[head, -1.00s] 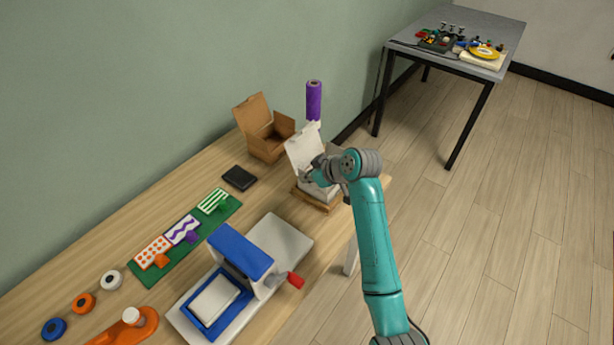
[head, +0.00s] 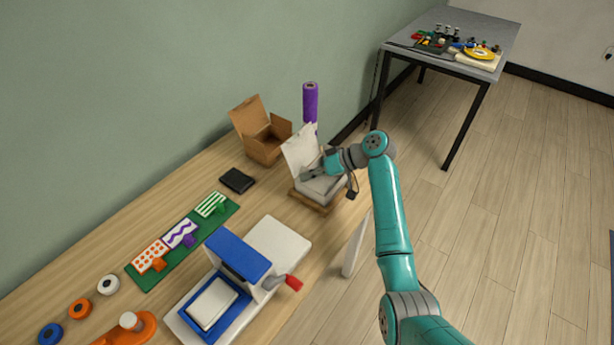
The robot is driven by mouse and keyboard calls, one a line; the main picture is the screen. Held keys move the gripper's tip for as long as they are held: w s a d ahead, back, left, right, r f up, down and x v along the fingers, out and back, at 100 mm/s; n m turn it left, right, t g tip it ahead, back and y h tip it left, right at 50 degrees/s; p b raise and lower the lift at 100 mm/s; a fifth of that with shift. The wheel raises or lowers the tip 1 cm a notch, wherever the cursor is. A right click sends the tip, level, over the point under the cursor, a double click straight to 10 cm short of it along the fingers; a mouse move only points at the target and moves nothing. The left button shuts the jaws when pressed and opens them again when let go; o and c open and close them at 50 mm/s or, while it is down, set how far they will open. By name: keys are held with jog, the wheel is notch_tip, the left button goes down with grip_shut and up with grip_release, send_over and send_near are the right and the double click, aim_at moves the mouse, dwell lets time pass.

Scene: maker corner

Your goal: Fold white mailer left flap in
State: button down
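The white mailer (head: 298,147) stands on a wooden base (head: 309,201) near the right end of the workbench, with its lid raised at the back. My gripper (head: 308,174) is over the mailer's opening, at its left side, in front of the raised lid. It lies low and nearly level, and it looks close to or touching the left flap. The flap itself is too small and partly covered by my gripper, so I cannot tell how far it is folded. I cannot make out whether the fingers are apart.
A brown open box (head: 265,141) and a purple roll (head: 310,103) stand behind the mailer. A black wallet-like item (head: 237,180) lies to the left. A blue and white press (head: 240,256) with a red handle stands in front. Bare bench lies between press and mailer.

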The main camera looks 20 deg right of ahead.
jog(key=shift+w+d+f+m+g+y, duration=0.1)
jog(key=shift+d+f+m+g+y, duration=0.1)
jog(key=shift+m+y, duration=0.25)
jog(key=shift+w+d+f+m+g+y, duration=0.1)
jog(key=shift+m+g+y, duration=0.15)
jog(key=shift+y, duration=0.3)
jog(key=c, duration=1.4)
grip_release()
jog(key=shift+d, duration=0.1)
jog(key=v, duration=1.1)
jog(key=shift+s+d, duration=0.15)
jog(key=shift+d, duration=0.25)
